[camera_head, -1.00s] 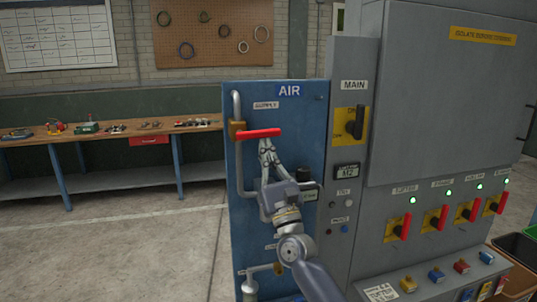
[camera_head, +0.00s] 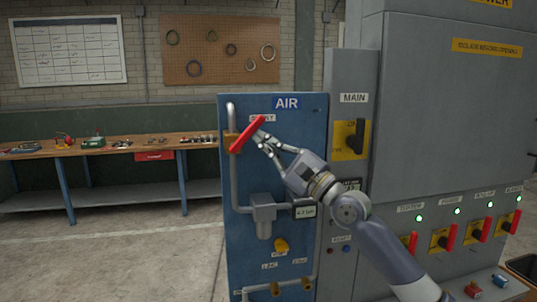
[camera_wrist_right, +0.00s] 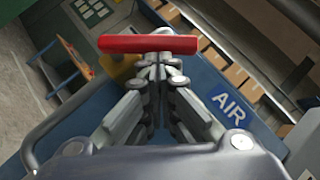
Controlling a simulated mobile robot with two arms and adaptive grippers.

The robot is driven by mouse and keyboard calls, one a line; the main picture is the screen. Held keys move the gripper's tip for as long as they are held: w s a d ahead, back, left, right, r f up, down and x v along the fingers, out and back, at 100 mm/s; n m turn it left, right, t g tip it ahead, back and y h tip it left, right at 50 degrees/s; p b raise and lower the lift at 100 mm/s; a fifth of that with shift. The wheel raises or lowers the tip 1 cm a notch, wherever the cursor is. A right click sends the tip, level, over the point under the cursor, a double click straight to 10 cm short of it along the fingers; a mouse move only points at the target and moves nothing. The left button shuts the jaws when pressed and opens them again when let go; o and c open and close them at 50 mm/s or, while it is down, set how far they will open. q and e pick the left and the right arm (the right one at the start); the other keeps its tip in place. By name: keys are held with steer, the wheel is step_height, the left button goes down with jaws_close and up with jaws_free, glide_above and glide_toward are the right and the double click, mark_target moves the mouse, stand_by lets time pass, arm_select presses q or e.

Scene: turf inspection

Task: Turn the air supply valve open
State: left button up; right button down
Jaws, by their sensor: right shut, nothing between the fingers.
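In the right wrist view, the red handle (camera_wrist_right: 148,44) lies across the tips of the closed fingers (camera_wrist_right: 160,60). The SUPPLY label (camera_head: 262,117) is partly hidden by the handle. My left gripper is not in view.
A grey pipe (camera_head: 234,185) runs down from the valve to a grey regulator (camera_head: 264,210) beside a small display (camera_head: 304,211). A yellow knob (camera_head: 281,245) sits below. The MAIN switch (camera_head: 351,139) and grey cabinet (camera_head: 440,110) stand to the right. A workbench (camera_head: 110,150) is behind left.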

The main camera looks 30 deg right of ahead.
mark_target(257, 124)
steer(key=r+n+g+p, duration=0.1)
steer(key=n+g+p, duration=0.1)
steer(key=a+r+n+g+p, duration=0.1)
steer(key=r+n+g+p, duration=0.1)
steer(key=n, duration=0.1)
steer(key=shift+w+a+r, duration=0.15)
steer(key=shift+r, duration=0.1)
steer(key=shift+w+a+r+y+p, duration=0.1)
steer(key=shift+a+r+y+p, duration=0.3)
steer(key=shift+p, duration=0.95)
steer(key=shift+a, duration=0.2)
